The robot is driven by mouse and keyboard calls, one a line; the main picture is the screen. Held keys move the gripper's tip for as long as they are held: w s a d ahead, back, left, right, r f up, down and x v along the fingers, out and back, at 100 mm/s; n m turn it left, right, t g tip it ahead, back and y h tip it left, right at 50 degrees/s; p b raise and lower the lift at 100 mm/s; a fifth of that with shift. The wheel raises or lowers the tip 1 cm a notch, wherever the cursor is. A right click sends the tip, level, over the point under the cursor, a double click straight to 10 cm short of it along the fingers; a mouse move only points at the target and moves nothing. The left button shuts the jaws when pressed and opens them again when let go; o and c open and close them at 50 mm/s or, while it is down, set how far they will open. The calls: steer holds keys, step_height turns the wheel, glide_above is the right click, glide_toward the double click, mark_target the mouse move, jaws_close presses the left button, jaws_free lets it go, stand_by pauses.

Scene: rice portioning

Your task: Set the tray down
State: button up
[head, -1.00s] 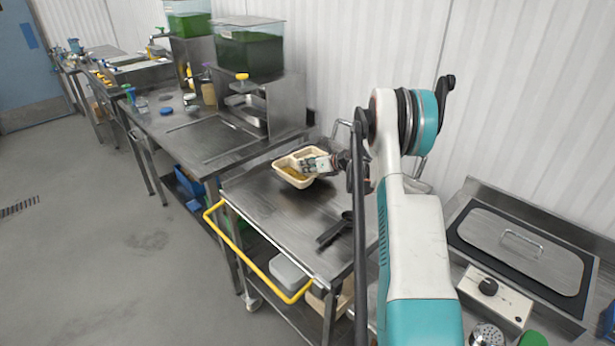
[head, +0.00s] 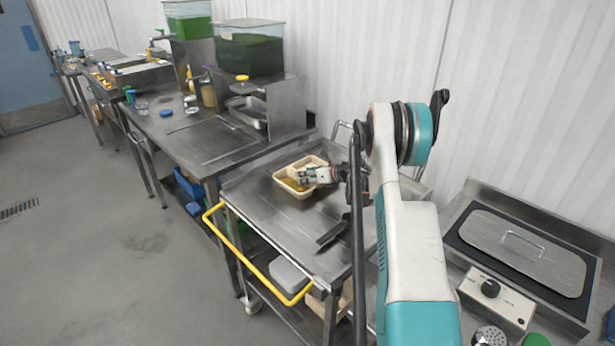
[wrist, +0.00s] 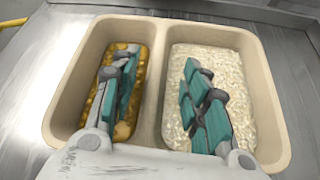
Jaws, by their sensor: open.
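The tray (head: 281,184) is a beige two-compartment food tray. It looks to rest on the top of the steel cart (head: 260,207), near its back left part. In the wrist view the tray (wrist: 57,98) fills most of the picture, with a yellow-brown food in the left compartment and white rice (wrist: 240,92) in the right one. My gripper (head: 301,176) is over the tray. In the wrist view my gripper (wrist: 160,85) is open, with one finger over each compartment and the divider between them. The fingers do not press on the divider. The fingers hide part of the food.
A black utensil (head: 333,233) lies on the cart's front right. The cart's yellow handle (head: 250,262) is at its left side. A steel counter (head: 200,140) with green-filled containers stands to the left. A lidded warmer (head: 525,250) stands to the right. The cart's middle is clear.

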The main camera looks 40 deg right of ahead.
steer(key=p+v, duration=0.2)
steer(key=v, duration=1)
